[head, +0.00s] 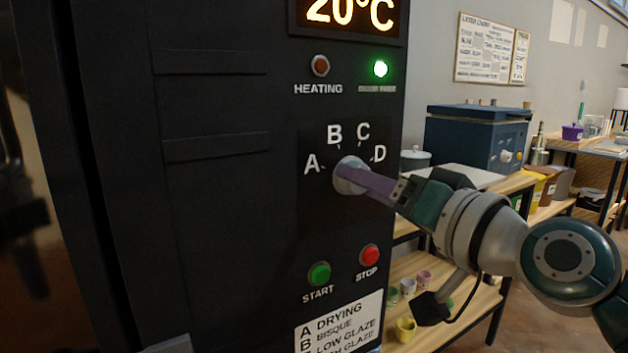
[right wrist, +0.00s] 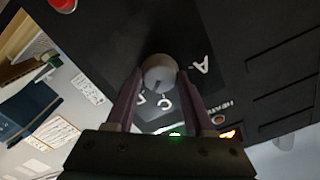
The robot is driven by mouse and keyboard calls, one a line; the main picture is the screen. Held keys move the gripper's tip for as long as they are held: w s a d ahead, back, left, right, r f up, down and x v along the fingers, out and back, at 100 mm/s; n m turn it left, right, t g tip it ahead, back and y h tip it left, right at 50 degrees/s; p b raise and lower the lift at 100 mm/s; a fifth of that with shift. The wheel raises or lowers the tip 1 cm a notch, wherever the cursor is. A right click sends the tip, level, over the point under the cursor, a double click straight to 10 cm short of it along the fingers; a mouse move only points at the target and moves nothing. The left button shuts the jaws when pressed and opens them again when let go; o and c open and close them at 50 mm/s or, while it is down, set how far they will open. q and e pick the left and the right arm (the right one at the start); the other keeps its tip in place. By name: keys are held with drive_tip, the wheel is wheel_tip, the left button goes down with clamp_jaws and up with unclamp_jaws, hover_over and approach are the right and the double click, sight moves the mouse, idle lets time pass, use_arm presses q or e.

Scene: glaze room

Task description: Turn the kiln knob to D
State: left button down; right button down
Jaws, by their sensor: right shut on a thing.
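The kiln knob (head: 347,178) is a pale round knob on the black kiln front (head: 215,200), with the letters A, B, C and D in an arc above it. My right gripper (head: 358,179) reaches in from the right and its purple fingers are shut on the knob. In the right wrist view the knob (right wrist: 160,72) sits between the two fingertips. A short dark mark on it points roughly toward C. B is hidden there, apparently behind a finger. My left gripper is out of view.
Below the knob are a green START button (head: 319,274) and a red STOP button (head: 369,256). A green lamp (head: 380,69) is lit beside the unlit HEATING lamp (head: 320,66). The display (head: 350,12) reads 20°C. A shelf (head: 455,310) with small pots stands right of the kiln.

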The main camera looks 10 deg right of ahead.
drive_tip(key=shift+m, duration=0.8)
drive_tip(key=shift+c, duration=1.4)
unclamp_jaws()
drive_tip(key=v, duration=1)
